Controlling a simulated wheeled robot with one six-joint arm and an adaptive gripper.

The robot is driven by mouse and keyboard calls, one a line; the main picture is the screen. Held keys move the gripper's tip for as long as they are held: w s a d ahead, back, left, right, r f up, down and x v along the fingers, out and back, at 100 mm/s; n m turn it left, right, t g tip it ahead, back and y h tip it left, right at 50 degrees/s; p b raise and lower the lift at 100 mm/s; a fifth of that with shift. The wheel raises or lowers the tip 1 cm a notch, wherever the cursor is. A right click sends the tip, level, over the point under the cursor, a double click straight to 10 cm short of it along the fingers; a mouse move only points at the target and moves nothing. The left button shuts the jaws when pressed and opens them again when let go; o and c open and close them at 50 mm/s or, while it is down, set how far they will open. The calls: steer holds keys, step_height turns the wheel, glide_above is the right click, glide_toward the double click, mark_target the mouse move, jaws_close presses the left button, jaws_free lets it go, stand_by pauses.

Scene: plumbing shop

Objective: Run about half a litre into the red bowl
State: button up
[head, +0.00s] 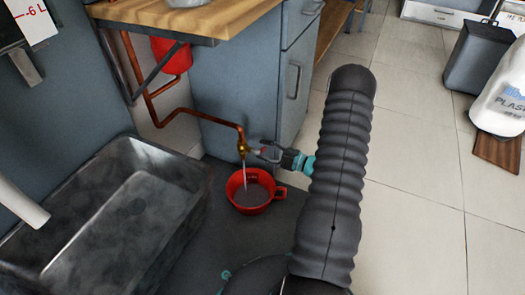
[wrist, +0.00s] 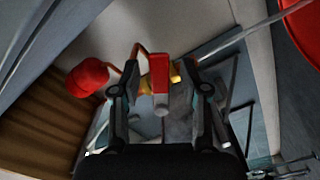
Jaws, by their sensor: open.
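My gripper (head: 264,152) is at the tap's right side. In the wrist view my open fingers (wrist: 163,92) stand on either side of the tap's red lever (wrist: 160,77); contact is unclear. The bowl's edge (wrist: 305,30) shows at upper right there.
A grey sink basin (head: 175,200) stands left of the bowl. A wooden bench (head: 200,17) overhangs the pipe, with a red container (head: 172,55) beneath it. A blue-grey cabinet (head: 235,85) stands behind the tap. Tiled floor (head: 410,150) at right is mostly clear.

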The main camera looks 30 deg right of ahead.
steer(key=shift+w+a, duration=0.3)
steer(key=shift+w, duration=0.05)
jaws_close()
